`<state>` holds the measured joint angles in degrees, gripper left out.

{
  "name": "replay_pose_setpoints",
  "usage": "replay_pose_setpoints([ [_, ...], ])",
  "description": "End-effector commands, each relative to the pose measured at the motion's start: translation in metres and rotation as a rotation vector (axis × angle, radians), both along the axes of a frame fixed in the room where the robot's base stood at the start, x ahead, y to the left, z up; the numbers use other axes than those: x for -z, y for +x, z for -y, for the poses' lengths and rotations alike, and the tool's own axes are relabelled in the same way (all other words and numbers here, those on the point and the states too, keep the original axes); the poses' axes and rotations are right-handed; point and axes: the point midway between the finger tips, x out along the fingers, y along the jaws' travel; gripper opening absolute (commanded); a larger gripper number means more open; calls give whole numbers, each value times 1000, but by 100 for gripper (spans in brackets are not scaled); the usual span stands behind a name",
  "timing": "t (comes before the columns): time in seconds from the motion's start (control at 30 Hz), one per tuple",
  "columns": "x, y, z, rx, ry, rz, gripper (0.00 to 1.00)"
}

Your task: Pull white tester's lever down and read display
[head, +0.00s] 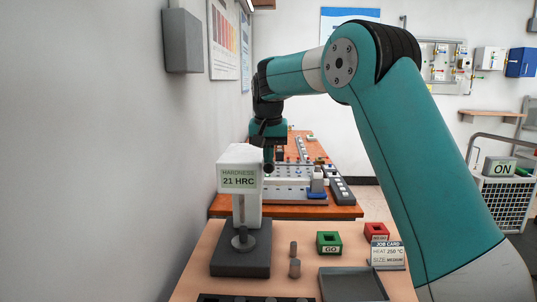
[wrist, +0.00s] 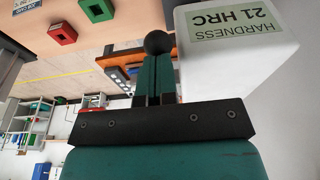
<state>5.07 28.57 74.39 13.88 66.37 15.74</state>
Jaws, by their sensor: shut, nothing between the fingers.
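The white tester (head: 240,165) stands on a dark base at the front left of the near table. Its display (head: 239,178) reads "HARDNESS 21 HRC"; it also shows upside down in the wrist view (wrist: 228,22). The lever's black ball knob (wrist: 157,42) is at the tips of my gripper (wrist: 154,62), beside the white housing. My gripper is shut, with nothing between its fingers. In the head view the knob (head: 268,168) is just right of the housing, below my wrist. I cannot tell whether the fingertips touch it. The lever's rod is hidden.
A wall is close on the left. A second table (head: 285,210) stands behind.

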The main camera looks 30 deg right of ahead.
Motion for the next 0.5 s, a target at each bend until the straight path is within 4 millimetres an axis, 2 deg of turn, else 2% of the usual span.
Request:
replay_pose_setpoints([
  [0.03, -15, 2, 2, 1, 0, -1, 0],
  [0.2, -33, 9, 7, 1, 0, -2, 0],
  [0.5, -30, 11, 7, 0, 1, -1, 0],
])
